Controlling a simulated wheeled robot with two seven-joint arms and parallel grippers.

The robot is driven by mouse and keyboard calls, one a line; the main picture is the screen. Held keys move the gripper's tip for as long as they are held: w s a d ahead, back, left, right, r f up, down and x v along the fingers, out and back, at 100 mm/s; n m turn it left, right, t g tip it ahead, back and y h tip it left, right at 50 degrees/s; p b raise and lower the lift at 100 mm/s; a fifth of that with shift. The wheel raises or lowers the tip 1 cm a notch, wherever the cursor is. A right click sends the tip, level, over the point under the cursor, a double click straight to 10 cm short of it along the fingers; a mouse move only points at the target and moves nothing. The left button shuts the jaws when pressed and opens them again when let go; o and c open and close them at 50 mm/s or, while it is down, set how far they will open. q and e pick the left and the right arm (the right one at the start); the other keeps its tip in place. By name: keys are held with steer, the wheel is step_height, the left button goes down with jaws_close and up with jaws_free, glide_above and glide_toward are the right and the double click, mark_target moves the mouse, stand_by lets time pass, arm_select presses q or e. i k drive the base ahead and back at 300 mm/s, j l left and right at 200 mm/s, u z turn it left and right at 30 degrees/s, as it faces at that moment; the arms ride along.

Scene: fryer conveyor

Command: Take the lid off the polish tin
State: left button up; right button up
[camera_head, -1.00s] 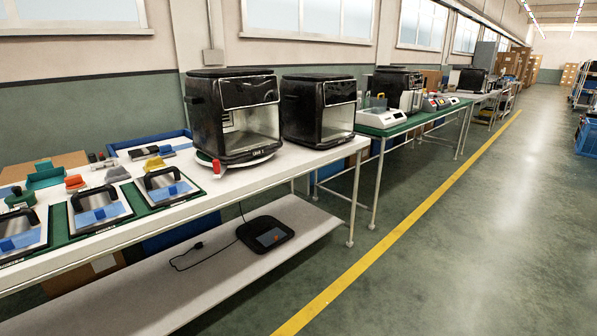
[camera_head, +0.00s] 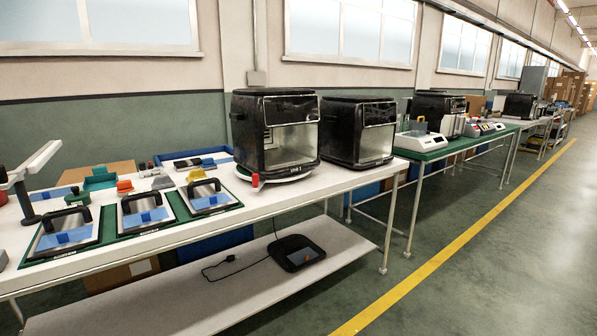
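I cannot make out a polish tin or its lid for certain in the head view. Small items stand at the back left of the white workbench (camera_head: 300,198), among them a red-orange piece (camera_head: 125,186), a yellow piece (camera_head: 196,175), a grey piece (camera_head: 162,183) and a green holder (camera_head: 100,178). They are too small to tell apart well. Neither of my grippers shows in this view.
Framed panels with black handles (camera_head: 145,213) lie on green mats along the bench's front left. A grey stand (camera_head: 27,205) is at far left. The floor aisle (camera_head: 500,260) at right is clear.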

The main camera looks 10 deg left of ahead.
mark_target(76, 195)
steer(key=j+u, duration=0.1)
steer(key=u, duration=1.65)
